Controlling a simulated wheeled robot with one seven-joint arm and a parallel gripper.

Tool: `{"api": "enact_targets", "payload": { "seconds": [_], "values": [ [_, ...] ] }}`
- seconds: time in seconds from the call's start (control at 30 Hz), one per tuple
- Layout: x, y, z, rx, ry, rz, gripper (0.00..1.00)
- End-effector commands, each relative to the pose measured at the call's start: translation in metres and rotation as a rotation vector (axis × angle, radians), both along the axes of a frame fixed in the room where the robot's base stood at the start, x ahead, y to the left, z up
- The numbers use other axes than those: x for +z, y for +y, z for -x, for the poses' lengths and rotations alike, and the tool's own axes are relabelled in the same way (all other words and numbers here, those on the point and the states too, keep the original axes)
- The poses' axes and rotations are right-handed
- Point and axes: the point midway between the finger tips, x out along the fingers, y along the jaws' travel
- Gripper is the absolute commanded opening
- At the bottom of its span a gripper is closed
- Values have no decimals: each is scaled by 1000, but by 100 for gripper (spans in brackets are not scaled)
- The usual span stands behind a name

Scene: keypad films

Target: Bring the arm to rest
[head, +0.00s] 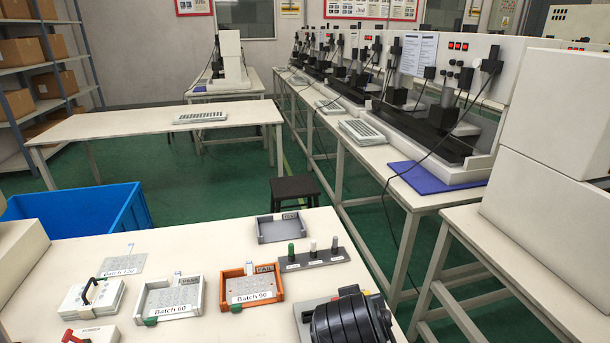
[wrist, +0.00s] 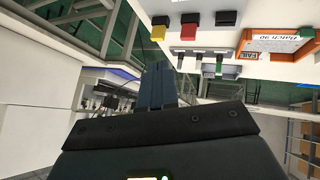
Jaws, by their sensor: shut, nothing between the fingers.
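My gripper (wrist: 158,82) shows in the wrist view as two dark blue-grey fingers pressed together, with nothing held. They reach out past a black crossbar and seem clear of the table, with floor and benches behind. In the head view, a black ribbed part, probably of my arm, is at the lower right edge of the near white table (head: 240,265). The fingers cannot be made out there.
On the near table are an orange tray "Batch 90" (head: 279,292), a white tray "Batch 60" (head: 140,308), a grey tray (head: 261,232) and a dark pen rack (head: 320,261). Yellow, red (wrist: 189,19) and black blocks show in the wrist view. A blue bin (head: 100,207) stands left.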

Motion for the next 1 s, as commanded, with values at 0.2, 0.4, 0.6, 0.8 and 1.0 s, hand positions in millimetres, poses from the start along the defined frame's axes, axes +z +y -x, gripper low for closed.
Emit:
{"api": "enact_targets", "payload": {
  "seconds": [0.2, 0.4, 0.6, 0.8, 1.0],
  "values": [
    [-10, -89, 13, 77, -160, 109, 0],
    [-21, -141, 54, 172, -256, 158, 0],
    [-31, -171, 117, 258, -314, 153, 0],
    [-34, -180, 195, 314, -356, 89, 0],
    [-22, -170, 276, 315, -404, -21, 0]
  ]
}}
